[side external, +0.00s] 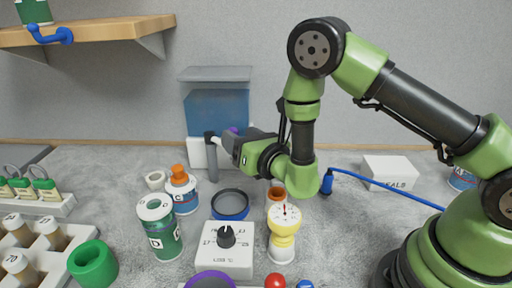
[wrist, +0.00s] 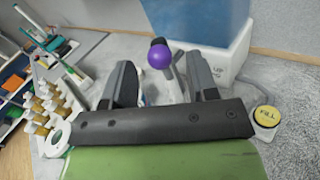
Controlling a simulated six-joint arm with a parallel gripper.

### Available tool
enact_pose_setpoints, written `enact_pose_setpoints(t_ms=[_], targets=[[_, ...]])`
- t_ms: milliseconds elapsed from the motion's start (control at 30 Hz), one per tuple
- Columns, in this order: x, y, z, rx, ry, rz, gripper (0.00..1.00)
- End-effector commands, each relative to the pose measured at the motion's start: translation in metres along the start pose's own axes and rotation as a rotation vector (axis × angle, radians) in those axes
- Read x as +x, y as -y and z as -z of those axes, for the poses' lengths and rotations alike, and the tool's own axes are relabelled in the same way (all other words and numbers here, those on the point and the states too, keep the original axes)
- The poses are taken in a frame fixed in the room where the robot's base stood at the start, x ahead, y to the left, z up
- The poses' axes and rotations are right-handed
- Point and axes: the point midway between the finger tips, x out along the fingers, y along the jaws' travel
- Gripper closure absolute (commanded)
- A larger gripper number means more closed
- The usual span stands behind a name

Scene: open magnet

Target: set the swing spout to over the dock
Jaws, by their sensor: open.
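The swing spout shows in the side external view as a dark grey upright tube (side external: 212,162) with a pale arm, in front of the water tank (side external: 217,108). A purple knob (side external: 233,130), apparently the spout's handle, is partly hidden behind my gripper (side external: 232,142). In the wrist view the purple knob (wrist: 159,55) lies between the two fingertips of my gripper (wrist: 159,66), with a gap on each side. My gripper is open and seems to hold nothing. I cannot tell which thing is the dock; a dark round dish with a blue rim (side external: 230,213) sits in front of the spout.
A green-labelled can (side external: 160,230), an orange-capped bottle (side external: 182,192), a white dial box (side external: 225,250) and a yellow gauge (side external: 285,222) crowd the front. A yellow FILL button (wrist: 265,116) is right of the fingers. A wooden shelf (side external: 90,33) overhangs the left.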

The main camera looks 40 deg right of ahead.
Motion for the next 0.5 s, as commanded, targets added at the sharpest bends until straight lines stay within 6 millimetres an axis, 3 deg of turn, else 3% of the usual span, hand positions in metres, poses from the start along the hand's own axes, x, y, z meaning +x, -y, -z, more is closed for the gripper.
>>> enact_pose_setpoints(t_ms=[200, 500], targets=[[-0.038, 0.0, 0.001, -0.002, -0.006, -0.002, 0.47], [-0.063, 0.0, 0.0, -0.001, -0.002, 0.0, 0.47]])
